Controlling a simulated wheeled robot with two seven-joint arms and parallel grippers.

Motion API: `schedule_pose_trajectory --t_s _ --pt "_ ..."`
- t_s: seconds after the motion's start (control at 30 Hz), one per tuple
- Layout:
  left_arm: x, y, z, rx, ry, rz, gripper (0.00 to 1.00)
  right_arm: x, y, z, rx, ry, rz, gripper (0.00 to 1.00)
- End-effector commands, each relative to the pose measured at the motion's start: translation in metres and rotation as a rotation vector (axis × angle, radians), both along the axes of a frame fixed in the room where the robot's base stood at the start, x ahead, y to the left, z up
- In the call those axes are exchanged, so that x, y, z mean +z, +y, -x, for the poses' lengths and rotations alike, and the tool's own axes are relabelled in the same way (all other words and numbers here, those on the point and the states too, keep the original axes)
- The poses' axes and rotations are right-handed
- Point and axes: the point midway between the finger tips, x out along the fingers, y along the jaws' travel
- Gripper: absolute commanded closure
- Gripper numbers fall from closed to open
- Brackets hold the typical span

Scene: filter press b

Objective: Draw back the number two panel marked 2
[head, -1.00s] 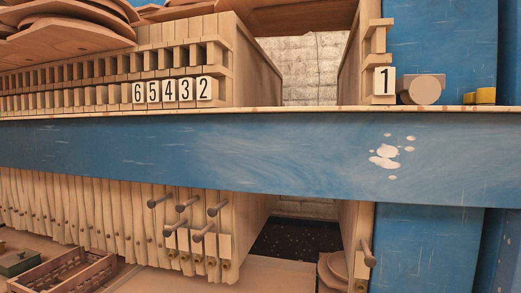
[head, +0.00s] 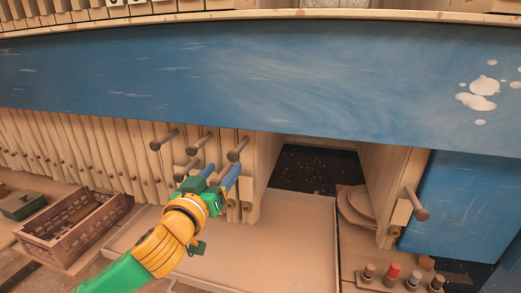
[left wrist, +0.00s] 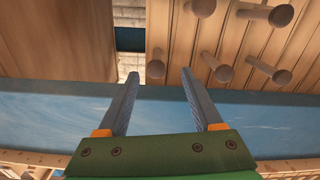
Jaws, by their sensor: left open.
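The panel stack hangs under the blue beam. Its rightmost panel, in line with the 2 tag seen earlier, is panel 2 (head: 262,180), and its upper round peg (head: 237,150) sticks out towards me. In the left wrist view, which is upside down, this peg (left wrist: 155,68) shows between and beyond my fingertips, with panel 2 (left wrist: 160,25) behind it. My left gripper (head: 222,172) is open and empty, just below and in front of the peg. No contact with the peg shows. The number 2 tag is outside the current head view. My right gripper is not in view.
Neighbouring pegs (head: 200,143) crowd the left side. The blue beam (head: 230,75) runs across above. A dark gap (head: 315,170) separates the stack from the right-hand panel with its peg (head: 417,205). A shallow tray (head: 290,265) lies below; a crate (head: 75,225) is at left.

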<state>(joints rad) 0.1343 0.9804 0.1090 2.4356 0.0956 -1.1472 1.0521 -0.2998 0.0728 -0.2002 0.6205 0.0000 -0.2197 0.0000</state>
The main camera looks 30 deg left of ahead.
Motion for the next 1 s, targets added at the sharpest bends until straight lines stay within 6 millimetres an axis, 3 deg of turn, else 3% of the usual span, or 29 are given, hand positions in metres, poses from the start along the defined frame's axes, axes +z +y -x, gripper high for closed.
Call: schedule_pose_trajectory --t_s 0.1,0.4,0.73,0.77,1.0 --pt "0.01 0.001 -0.011 -0.003 -0.013 0.004 0.33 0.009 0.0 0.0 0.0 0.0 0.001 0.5" --pt "0.007 0.012 -0.059 -0.003 -0.011 0.004 0.33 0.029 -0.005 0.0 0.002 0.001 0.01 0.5" --pt "0.003 0.014 -0.066 -0.005 -0.01 0.0 0.33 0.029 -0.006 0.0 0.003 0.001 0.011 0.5" --pt "0.003 0.014 -0.066 -0.005 -0.01 0.0 0.36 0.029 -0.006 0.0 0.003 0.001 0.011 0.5" --pt "0.003 0.013 -0.066 -0.006 -0.009 0.0 1.0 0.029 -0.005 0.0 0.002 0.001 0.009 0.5"
